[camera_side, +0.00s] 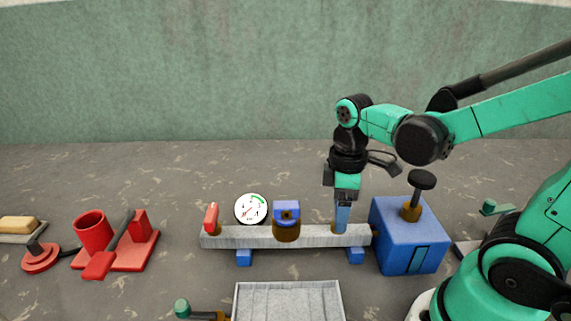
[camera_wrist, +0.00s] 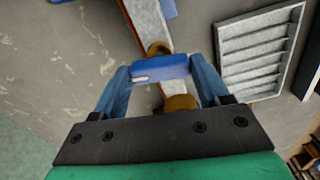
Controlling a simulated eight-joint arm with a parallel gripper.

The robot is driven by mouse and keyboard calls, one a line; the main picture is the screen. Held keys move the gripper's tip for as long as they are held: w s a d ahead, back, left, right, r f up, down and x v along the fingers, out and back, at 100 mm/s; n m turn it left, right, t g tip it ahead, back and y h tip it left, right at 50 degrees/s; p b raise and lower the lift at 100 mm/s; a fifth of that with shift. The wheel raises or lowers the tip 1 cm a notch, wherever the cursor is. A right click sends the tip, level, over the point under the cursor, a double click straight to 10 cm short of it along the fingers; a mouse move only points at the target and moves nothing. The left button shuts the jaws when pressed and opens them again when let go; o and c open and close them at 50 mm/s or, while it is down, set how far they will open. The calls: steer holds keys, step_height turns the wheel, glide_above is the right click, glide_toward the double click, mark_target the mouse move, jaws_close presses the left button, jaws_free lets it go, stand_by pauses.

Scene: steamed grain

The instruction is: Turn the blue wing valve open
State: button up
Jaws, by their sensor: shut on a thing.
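The blue wing valve (camera_wrist: 160,67) shows in the wrist view as a blue bar with a small white mark. It lies across the pipe, between my two blue fingers. My gripper (camera_side: 342,222) points straight down over the right end of the grey pipe (camera_side: 318,236) and is shut on the wing. In the side view the fingers hide most of the wing; brass shows at their tips. The round white gauge (camera_side: 250,208) on the pipe has a green arc at its upper right. Its needle seems to point lower left.
A red wing (camera_side: 211,216) and a brass fitting with a blue top (camera_side: 286,211) stand along the pipe. A blue box (camera_side: 400,240) with a black knob stands close at right. A grey slatted tray (camera_side: 288,287) lies in front. Red parts (camera_side: 115,248) lie at left.

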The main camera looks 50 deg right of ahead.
steer(key=m, duration=0.4)
steer(key=shift+m, duration=0.3)
steer(key=m, duration=0.3)
steer(key=shift+m, duration=0.3)
steer(key=m, duration=0.4)
steer(key=shift+m, duration=2.1)
steer(key=o, duration=1.3)
